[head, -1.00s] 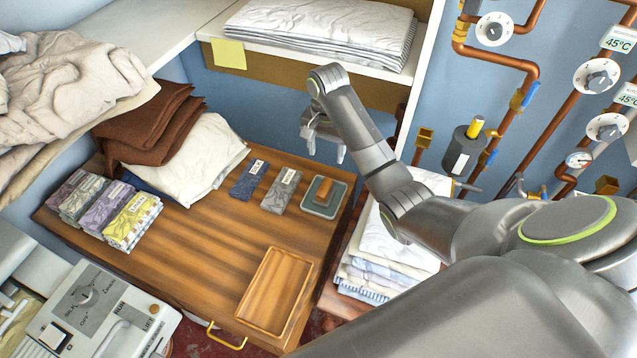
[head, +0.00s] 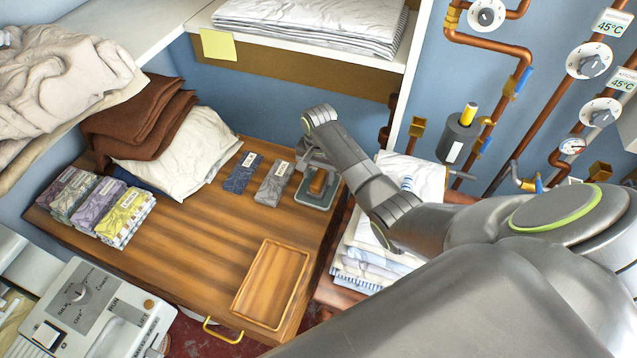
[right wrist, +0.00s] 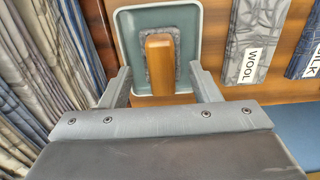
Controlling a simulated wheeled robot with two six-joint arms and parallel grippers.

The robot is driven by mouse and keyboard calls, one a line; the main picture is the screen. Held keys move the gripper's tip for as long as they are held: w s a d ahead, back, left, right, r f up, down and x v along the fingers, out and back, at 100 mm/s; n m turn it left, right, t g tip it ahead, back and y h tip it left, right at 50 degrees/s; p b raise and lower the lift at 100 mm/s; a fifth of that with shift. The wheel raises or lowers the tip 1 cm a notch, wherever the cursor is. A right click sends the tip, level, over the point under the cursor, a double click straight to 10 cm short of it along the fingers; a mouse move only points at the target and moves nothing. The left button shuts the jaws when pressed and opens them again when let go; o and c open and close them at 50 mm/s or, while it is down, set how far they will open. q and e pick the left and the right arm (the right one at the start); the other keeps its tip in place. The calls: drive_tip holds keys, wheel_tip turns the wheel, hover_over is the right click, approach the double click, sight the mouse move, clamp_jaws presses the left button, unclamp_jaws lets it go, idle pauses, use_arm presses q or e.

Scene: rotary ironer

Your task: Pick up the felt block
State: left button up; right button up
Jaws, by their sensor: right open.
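The felt block (head: 318,182) shows as an orange-brown wooden handle on a dark grey felt base. It sits in a small green tray with a pale rim (head: 309,199) at the right rear of the wooden table. The right wrist view shows the handle (right wrist: 160,60) and a little grey felt around it. My right gripper (head: 318,176) is just over the tray. In the right wrist view its two fingers are open (right wrist: 160,84), one on each side of the handle's near end and apart from it. My left gripper is not in view.
Folded cloths labelled wool (head: 274,184) and silk (head: 242,173) lie left of the tray. An empty wooden tray (head: 238,303) lies at the table's front. Stacked linen (head: 365,262) stands close on the right. A shelf (head: 300,75) rises behind.

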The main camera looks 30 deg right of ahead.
sight(318, 178)
drive_tip(key=shift+w+f, duration=0.1)
drive_tip(key=shift+f, duration=2)
drive_tip(key=c, duration=0.8)
drive_tip(key=shift+o, duration=0.2)
wheel_tip(318, 178, up, 10)
drive_tip(key=shift+r, duration=0.1)
